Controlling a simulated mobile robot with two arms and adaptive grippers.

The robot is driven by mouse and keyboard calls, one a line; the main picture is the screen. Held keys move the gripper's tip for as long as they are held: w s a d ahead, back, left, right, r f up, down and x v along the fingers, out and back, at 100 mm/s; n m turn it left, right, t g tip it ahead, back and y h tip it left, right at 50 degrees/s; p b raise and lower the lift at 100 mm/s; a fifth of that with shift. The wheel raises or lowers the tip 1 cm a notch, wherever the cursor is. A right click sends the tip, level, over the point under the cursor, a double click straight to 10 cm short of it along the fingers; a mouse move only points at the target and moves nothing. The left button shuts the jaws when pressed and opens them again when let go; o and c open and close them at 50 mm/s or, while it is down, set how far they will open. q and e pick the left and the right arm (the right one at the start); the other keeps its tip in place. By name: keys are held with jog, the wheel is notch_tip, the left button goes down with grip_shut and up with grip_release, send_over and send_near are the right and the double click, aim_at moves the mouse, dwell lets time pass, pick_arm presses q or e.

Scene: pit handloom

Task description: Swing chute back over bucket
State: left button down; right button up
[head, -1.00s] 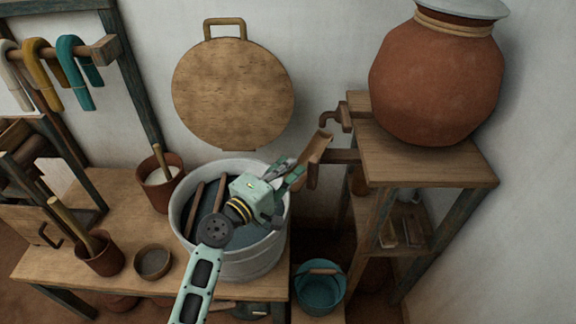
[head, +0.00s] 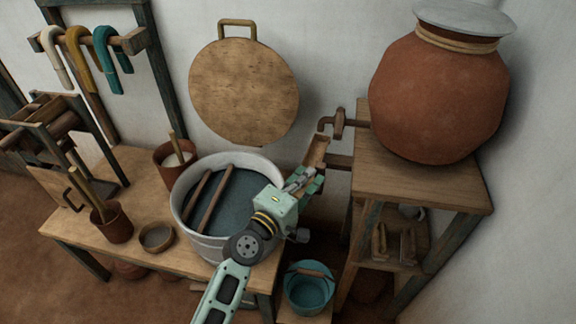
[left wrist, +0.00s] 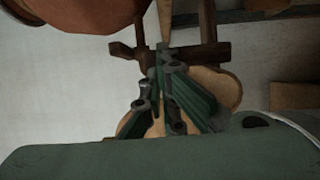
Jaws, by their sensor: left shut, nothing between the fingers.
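The chute (head: 316,152) is a short brown wooden trough on a bracket beside the stand, below the spout (head: 338,123). It slopes down toward the tub side, and its lower end is partly hidden by my left gripper (head: 314,178). The bucket (head: 309,291) is teal with a wooden handle grip and stands low at the foot of the stand. My left gripper is shut and empty, with its fingertips close to the chute's lower end; I cannot tell whether they touch. The wrist view shows the fingers (left wrist: 162,75) together before brown wooden parts. My right gripper is out of view.
A grey tub (head: 235,230) of dark liquid with two sticks stands on the table (head: 140,205), below my left wrist. A large clay pot (head: 437,105) sits on the wooden stand (head: 400,190). A round wooden lid (head: 243,90) hangs on the wall.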

pick_arm(q)
jog(key=shift+d, duration=0.35)
jog(key=shift+s+d, duration=0.2)
jog(key=shift+d, duration=0.8)
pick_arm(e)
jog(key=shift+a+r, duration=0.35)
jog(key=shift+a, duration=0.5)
